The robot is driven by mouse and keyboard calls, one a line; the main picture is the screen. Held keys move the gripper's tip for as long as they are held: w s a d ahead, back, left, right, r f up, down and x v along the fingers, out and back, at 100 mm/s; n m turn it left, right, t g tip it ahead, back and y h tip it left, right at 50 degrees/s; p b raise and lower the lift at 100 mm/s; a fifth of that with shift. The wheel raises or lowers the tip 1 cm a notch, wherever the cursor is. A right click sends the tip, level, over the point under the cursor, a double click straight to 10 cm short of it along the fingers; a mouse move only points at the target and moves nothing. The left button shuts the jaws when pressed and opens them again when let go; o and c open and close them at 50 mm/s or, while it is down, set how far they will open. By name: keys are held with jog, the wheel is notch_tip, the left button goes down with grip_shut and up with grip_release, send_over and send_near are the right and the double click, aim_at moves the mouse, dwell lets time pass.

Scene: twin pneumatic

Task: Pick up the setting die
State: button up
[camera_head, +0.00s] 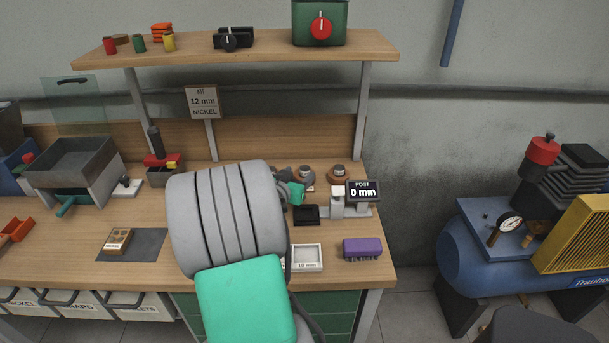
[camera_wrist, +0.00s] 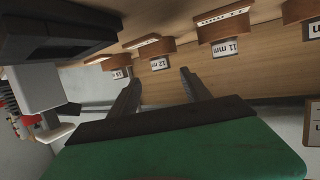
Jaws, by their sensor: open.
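Small brown wooden holders with pale metal tops stand in a row in the wrist view, with labels reading 11 mm (camera_wrist: 231,46) and 12 mm (camera_wrist: 159,63). A further holder (camera_wrist: 112,63) has a label too small to read surely. I cannot tell for certain which piece is the setting die. In the head view, two round brown bases with metal knobs (camera_head: 338,173) stand at the back of the bench. My gripper (camera_wrist: 160,82) is open and empty, its fingers apart and pointing towards the row. My arm hides much of it in the head view.
A POST 0 mm display (camera_head: 363,191) stands beside a small press to the right. A white tray (camera_head: 307,257) and a purple block (camera_head: 362,248) lie nearer the front edge. A sign (camera_head: 203,101) reads KIT 12 mm NICKEL. A shelf (camera_head: 240,47) hangs above the bench.

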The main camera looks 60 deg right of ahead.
aim_at(304, 169)
jog(key=p+x, duration=0.1)
jog(key=x, duration=0.4)
jog(key=shift+w+d+f, duration=0.15)
jog(key=shift+w, duration=0.05)
jog(key=shift+c, duration=0.3)
grip_shut()
